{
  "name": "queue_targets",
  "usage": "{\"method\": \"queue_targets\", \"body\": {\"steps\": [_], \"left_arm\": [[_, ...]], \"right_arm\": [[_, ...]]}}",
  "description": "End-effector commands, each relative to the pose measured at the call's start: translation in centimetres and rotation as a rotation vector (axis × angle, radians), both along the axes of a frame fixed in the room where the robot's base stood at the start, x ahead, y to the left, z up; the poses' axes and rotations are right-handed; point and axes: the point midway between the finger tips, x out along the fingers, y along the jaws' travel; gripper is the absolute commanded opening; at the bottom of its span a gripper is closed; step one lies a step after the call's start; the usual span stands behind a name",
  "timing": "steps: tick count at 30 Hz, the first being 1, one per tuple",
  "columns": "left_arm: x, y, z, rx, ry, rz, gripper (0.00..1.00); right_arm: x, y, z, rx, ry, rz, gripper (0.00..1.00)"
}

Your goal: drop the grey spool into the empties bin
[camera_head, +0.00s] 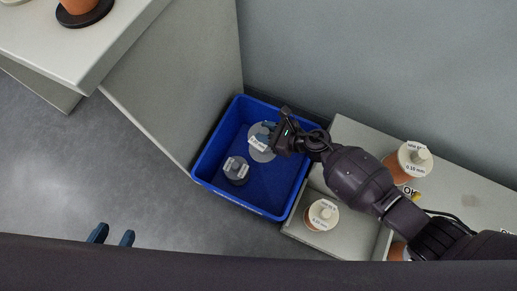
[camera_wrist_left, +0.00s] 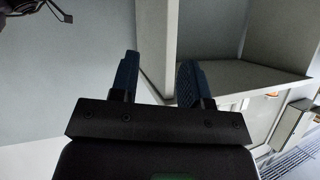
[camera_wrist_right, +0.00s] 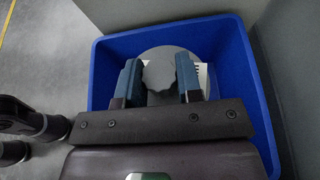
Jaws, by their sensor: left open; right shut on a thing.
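The grey spool (camera_head: 259,151) hangs at my right gripper (camera_head: 268,129), which is shut on it, over the blue empties bin (camera_head: 258,204). In the right wrist view the spool (camera_wrist_right: 160,70) sits between the two fingers of that gripper (camera_wrist_right: 158,80), with the bin's blue rim (camera_wrist_right: 98,62) around it. A white label shows on the spool. I cannot tell how high above the bin floor it is. My left gripper (camera_head: 111,235) is open and empty at the lower left, away from the bin; it also shows in the left wrist view (camera_wrist_left: 158,75).
Another grey spool (camera_head: 236,170) lies in the bin. To the right, a copper-coloured spool (camera_head: 408,162) stands on a grey bench (camera_head: 455,187) and another (camera_head: 322,214) on a lower shelf. A counter (camera_head: 62,40) is at the upper left. A wall is behind the bin.

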Motion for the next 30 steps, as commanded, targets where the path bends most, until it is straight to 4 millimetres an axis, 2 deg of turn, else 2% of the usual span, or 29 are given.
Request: {"method": "queue_targets", "body": {"steps": [1,3,15,16,21,30], "left_arm": [[-0.13,0.07,-0.25,-0.004,-0.002,0.004,0.43],[-0.07,0.13,-0.12,-0.008,-0.016,0.006,0.43],[0.09,0.20,0.20,-0.013,-0.035,0.010,0.43],[0.09,0.20,0.20,-0.013,-0.035,0.010,0.43],[0.10,0.20,0.19,-0.013,-0.035,0.010,0.43],[0.12,0.20,0.23,-0.012,-0.036,0.010,0.43]], "right_arm": [[-0.21,0.04,-0.75,0.001,0.005,0.000,0.00],[-0.14,0.03,-0.97,0.001,0.004,-0.001,0.00],[0.13,0.03,-0.95,0.001,-0.002,-0.001,0.00],[0.12,0.04,-0.95,0.001,-0.002,-0.001,0.38],[0.10,0.03,-0.99,0.001,-0.002,-0.001,0.63],[-0.01,-0.14,-1.00,0.000,0.000,-0.001,0.63]]}}
